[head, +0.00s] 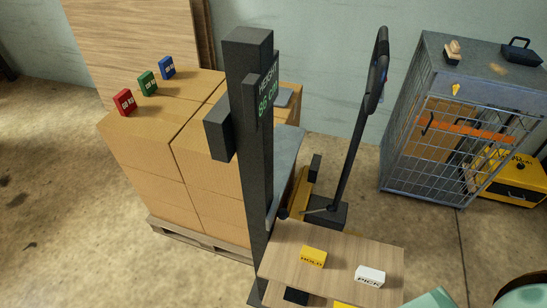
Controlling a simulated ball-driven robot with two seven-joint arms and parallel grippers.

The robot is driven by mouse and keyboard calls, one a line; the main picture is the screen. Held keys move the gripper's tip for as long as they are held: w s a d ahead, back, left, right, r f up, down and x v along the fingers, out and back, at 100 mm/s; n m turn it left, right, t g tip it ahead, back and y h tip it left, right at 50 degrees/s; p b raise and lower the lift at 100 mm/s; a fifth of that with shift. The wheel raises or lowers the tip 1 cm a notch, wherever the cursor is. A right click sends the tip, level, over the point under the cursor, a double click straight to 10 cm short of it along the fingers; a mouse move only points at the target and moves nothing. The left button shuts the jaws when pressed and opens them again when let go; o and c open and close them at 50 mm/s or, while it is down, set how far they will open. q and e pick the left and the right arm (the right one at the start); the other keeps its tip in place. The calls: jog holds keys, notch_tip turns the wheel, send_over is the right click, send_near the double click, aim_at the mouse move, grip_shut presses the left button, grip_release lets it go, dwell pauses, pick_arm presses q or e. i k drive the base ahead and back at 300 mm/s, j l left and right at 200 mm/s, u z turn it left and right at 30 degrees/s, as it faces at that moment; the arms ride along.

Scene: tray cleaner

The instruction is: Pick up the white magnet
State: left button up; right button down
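The white magnet (370,276) is a small white block with dark lettering that seems to read PICK. It lies on the light wooden board (345,250) at the bottom centre of the head view, near the board's right front part. A yellow block (313,257) marked HOLD lies to its left on the same board. Nothing touches the white magnet. No gripper fingers show; only pale green rounded parts, which may be mine, show at the lower right edge.
A dark post (250,130) with a height display stands left of the board. Stacked cartons (150,150) on a pallet (200,238) carry red (125,102), green (148,83) and blue (167,67) blocks. A wire cage (440,150) stands right. Floor between board and cage is clear.

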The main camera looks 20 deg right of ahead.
aim_at(364, 275)
jog(key=k+l+u, duration=0.1)
jog(key=l, duration=0.25)
jog(key=k+l+u, duration=0.1)
jog(key=k+l, duration=0.4)
jog(key=l, duration=0.2)
jog(key=l+z, duration=0.45)
jog(key=j, duration=0.1)
